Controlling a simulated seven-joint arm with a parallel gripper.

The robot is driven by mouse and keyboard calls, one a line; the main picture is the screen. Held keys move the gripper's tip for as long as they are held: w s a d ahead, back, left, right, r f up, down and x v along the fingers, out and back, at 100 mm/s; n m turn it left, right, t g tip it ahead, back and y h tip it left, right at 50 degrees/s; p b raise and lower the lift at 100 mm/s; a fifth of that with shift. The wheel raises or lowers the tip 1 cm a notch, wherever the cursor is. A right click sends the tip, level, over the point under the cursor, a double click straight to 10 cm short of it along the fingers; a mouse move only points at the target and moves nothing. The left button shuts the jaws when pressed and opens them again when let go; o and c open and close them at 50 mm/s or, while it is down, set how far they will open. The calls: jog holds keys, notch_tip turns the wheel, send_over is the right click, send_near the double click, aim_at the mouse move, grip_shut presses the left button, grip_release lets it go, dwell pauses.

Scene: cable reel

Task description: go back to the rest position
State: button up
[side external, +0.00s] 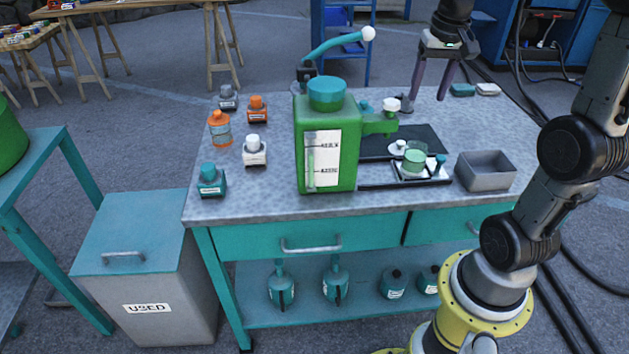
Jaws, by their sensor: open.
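My gripper (436,88) hangs over the back right part of the grey table (270,205), pointing down. Its two dark fingers are spread apart with nothing between them. A green canister (345,125) with a teal cap stands upright at the middle of the table, to the left of my gripper and nearer the camera. Whether the fingertips touch anything behind the canister's side is hard to tell, but no object shows in the jaws.
Several small bottles, one an orange bottle (220,127), stand at the table's left. A black mat (425,136), a small tray with a green cup (414,160) and a grey open box (485,171) lie at the right. A curved teal lever (335,43) rises at the back.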

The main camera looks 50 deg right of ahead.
jog(key=s+a+r+n+t, duration=0.25)
jog(key=a+n, duration=0.25)
jog(key=a, duration=0.8)
jog(key=s+a+f+n+t+y, duration=0.1)
jog(key=s+a+f+n, duration=0.3)
jog(key=s+a, duration=0.2)
jog(key=shift+s+a+t, duration=0.35)
jog(key=shift+s, duration=0.4)
